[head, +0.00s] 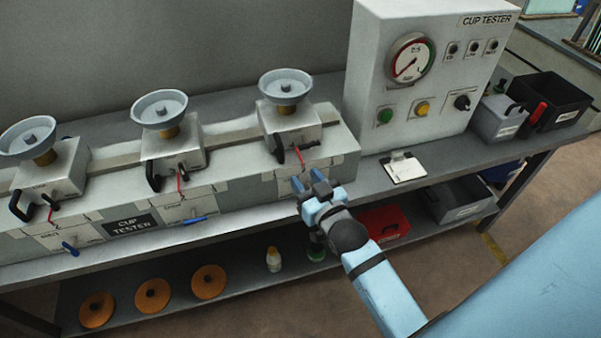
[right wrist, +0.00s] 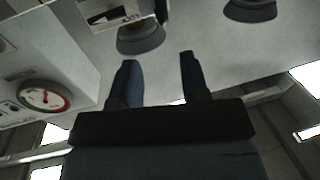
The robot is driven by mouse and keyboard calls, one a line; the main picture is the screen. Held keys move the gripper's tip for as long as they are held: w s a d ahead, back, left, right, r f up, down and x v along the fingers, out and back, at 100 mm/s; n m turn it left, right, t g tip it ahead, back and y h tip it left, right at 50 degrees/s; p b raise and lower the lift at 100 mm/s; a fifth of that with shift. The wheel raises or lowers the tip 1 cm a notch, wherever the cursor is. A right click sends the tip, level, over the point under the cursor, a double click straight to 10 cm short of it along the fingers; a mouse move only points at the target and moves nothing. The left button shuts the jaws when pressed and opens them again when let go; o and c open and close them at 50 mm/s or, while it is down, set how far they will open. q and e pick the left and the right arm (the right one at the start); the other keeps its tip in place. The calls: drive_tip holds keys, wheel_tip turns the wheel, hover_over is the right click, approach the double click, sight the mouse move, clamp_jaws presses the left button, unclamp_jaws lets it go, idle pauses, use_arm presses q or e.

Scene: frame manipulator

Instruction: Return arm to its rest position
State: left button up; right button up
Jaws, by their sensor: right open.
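My right arm reaches in from the lower right in the head view. Its light blue gripper (head: 308,184) is in front of the rightmost cup station (head: 290,125), near the front edge of the bench. In the right wrist view the two dark fingers (right wrist: 156,80) stand apart with nothing between them. The gripper is open and empty. I cannot tell from the head view whether it touches the station's front panel. My left gripper is not in view.
Several cup stations line the bench (head: 245,212). The cup tester cabinet (head: 425,75) with a gauge stands to the right. The lower shelf holds orange discs (head: 152,295) and a red box (head: 385,223).

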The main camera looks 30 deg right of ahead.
drive_tip(key=s+a+f+n+g+y+p, duration=0.1)
drive_tip(key=s+a+f+g+y, duration=0.1)
drive_tip(key=s+f, duration=0.6)
drive_tip(key=s+a+f+n+g+y+p, duration=0.1)
drive_tip(key=s+a+f+n+g, duration=0.1)
drive_tip(key=s+a+f+g, duration=0.3)
drive_tip(key=s+f, duration=0.3)
drive_tip(key=shift+f+y, duration=0.4)
drive_tip(key=shift+s, duration=0.1)
idle(0.6)
